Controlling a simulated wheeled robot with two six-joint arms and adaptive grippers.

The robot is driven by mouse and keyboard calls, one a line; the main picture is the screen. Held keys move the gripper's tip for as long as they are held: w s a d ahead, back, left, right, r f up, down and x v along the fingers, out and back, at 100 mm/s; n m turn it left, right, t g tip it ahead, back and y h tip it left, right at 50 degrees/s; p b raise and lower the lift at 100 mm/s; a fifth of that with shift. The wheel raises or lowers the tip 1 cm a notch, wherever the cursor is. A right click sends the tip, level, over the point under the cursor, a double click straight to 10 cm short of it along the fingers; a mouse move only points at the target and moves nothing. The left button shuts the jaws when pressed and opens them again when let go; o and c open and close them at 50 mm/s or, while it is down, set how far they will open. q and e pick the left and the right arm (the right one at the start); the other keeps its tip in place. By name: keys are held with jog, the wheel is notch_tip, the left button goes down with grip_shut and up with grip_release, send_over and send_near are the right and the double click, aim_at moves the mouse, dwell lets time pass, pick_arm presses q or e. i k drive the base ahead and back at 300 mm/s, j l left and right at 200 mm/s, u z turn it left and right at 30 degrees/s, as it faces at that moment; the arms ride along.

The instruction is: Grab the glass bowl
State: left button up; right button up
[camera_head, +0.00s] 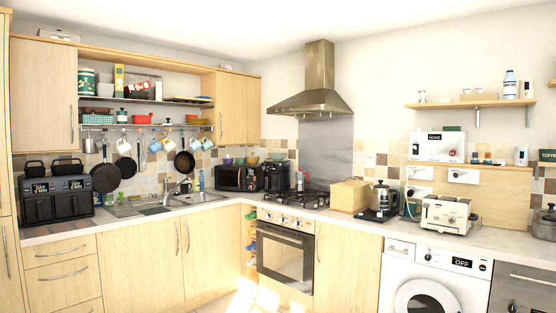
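Several small bowls stand on top of the black microwave (236,178) and the black appliance beside it. A greenish bowl (252,160) and a pale bowl (277,156) are among them. They are small in the view, and I cannot tell whether any is the glass bowl. I see no bowl that is clearly glass elsewhere. Neither of my grippers is in view.
A worktop runs round the corner, with a double air fryer (57,200), sink (185,198), gas hob (305,198), kettle (381,199) and toaster (446,213). Mugs and pans hang from a rail (150,127). A wall shelf (470,104) is at right. The floor ahead looks clear.

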aim_at(273, 155)
jog(key=i+j+u, duration=0.25)
jog(key=i+j, duration=0.15)
jog(key=i, duration=1.2)
jog(key=i+u, duration=0.2)
jog(key=i, duration=1.4)
jog(key=j, duration=0.1)
